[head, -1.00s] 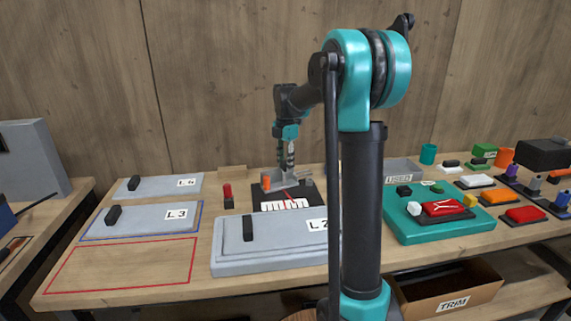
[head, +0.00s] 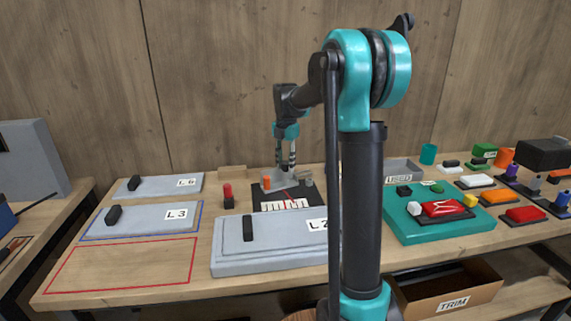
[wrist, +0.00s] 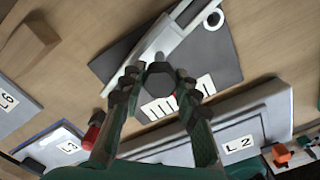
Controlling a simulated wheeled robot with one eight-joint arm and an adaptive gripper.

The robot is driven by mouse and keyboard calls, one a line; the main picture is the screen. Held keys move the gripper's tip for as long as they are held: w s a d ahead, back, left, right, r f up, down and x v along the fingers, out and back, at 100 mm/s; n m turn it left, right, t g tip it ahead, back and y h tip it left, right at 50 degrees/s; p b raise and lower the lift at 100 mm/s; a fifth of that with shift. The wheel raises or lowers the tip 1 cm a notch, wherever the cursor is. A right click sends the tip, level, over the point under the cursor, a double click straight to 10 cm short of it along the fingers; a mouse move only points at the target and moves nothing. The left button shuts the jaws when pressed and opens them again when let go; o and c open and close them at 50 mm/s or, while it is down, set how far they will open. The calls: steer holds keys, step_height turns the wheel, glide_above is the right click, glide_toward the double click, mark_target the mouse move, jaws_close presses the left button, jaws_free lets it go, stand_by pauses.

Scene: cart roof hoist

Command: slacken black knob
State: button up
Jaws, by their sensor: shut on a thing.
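The black knob (wrist: 160,76) is a dark, many-sided cap on a pale grey bracket (wrist: 165,42). In the wrist view it sits between the fingertips of my gripper (wrist: 159,84), which is shut on it. In the head view my gripper (head: 286,160) points down at the bracket (head: 285,178); the knob cannot be made out there. The bracket stands on a dark plate (wrist: 215,62) with a white striped scale (wrist: 178,98) and a red pointer. The pointer is partly hidden by the gripper in the wrist view.
A red-topped post (head: 228,194) and an orange peg (head: 266,182) stand close by. A teal tray (head: 410,232) is right. The red-outlined area (head: 120,268) is empty.

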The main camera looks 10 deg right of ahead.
steer(key=o, duration=1.2)
steer(key=shift+c, duration=0.2)
steer(key=shift+r, duration=0.1)
step_height(320, 180, up, 12)
